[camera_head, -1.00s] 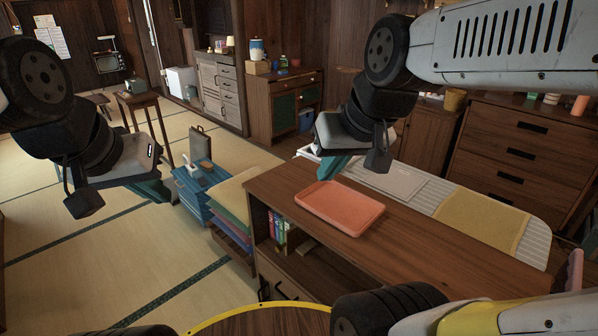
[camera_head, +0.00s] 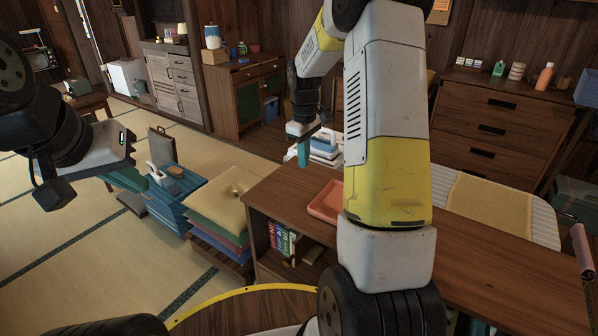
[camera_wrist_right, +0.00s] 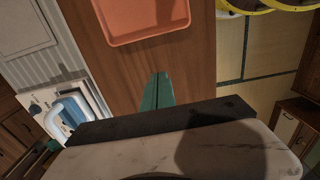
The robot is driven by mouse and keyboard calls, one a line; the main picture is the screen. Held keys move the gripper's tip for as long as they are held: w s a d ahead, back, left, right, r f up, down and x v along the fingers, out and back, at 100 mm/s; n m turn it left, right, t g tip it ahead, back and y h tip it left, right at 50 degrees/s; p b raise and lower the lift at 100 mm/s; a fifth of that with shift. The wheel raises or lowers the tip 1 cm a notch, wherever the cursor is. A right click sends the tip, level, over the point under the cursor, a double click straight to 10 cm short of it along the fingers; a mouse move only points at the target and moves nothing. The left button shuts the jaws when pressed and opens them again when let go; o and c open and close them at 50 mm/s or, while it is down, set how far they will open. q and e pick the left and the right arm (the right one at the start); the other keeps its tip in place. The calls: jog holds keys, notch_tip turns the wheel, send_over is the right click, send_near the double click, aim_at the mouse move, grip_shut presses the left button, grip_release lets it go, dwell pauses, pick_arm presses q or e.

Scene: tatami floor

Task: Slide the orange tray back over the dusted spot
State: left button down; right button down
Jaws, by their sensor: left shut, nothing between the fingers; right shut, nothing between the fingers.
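The orange tray (camera_head: 325,203) lies flat on the brown wooden top (camera_head: 272,190) of a low cabinet. My right arm hides much of it in the head view. The wrist view shows its near part (camera_wrist_right: 143,20), cut off by the frame's top. My right gripper (camera_head: 303,153) is shut and empty, with teal fingers over the wooden top, short of the tray; they also show in the wrist view (camera_wrist_right: 158,90). My left gripper (camera_head: 128,179) is shut and empty, left of the cabinet near a blue stack. I cannot make out a dusted spot.
An iron (camera_head: 325,145) stands behind the wooden top, close to my right gripper. A yellow cloth (camera_head: 488,207) lies on the striped board behind. Cushions (camera_head: 222,203) and a blue stack (camera_head: 175,195) stand left. Bare wood surrounds the tray.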

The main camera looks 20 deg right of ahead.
aim_at(312, 197)
notch_tip(312, 197, down, 10)
jog(key=shift+r, duration=0.25)
jog(key=shift+s+d+f, duration=0.2)
jog(key=shift+s+d, duration=0.9)
jog(key=shift+s, duration=0.1)
jog(key=shift+s+d, duration=0.25)
jog(key=shift+s, duration=0.1)
